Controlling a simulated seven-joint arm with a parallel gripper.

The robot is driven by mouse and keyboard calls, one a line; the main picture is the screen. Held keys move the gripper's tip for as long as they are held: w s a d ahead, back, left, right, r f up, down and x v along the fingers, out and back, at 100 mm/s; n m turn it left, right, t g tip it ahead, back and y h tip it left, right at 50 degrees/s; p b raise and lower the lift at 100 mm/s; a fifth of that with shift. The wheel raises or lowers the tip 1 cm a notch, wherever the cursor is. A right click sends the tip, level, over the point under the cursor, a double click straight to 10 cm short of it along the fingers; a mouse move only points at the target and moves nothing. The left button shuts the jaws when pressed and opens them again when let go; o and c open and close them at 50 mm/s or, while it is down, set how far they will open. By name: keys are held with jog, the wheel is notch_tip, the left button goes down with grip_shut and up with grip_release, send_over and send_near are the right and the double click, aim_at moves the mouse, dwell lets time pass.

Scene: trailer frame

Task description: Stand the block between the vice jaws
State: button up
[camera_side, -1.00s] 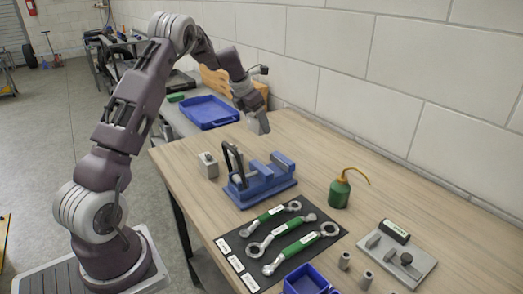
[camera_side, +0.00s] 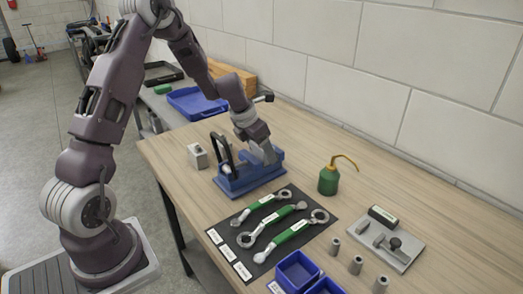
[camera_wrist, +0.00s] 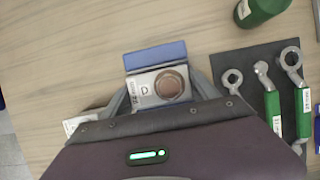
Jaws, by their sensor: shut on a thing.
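The blue vice (camera_side: 240,183) stands on the bench; one blue jaw also shows in the wrist view (camera_wrist: 155,56). My gripper (camera_side: 270,158) is down at the vice, on the right side of its dark upright handle. In the wrist view my gripper (camera_wrist: 161,92) is shut on a grey block (camera_wrist: 142,85) with a brownish round face and a label. The block lies directly in front of the blue jaw in that view. In the side view my fingers and the vice hide the block. I cannot tell whether it touches the vice floor.
A small grey box (camera_side: 197,156) stands left of the vice. Wrenches lie on a dark mat (camera_side: 235,243) in front. A green oil can (camera_side: 328,181) stands to the right. A grey plate with fittings (camera_side: 397,258), loose cylinders and blue bins (camera_side: 297,268) are at the near side.

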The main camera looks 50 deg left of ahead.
jog(key=shift+f, duration=0.15)
jog(key=o, duration=2)
jog(key=shift+c, duration=0.2)
jog(key=v, duration=1.2)
jog(key=s+d+r+m+h, duration=0.1)
jog(key=s+d+r+m, duration=0.7)
jog(key=d+m, duration=0.4)
jog(key=s+d+m, duration=0.2)
jog(key=s+m, duration=0.7)
jog(key=m, duration=0.3)
jog(key=s+d+m+t+y, duration=0.1)
jog(key=s+d+m, duration=0.2)
jog(key=s+m, duration=0.6)
jog(key=m, duration=0.3)
jog(key=shift+s+d+r, duration=0.3)
jog(key=shift+s+r, duration=0.05)
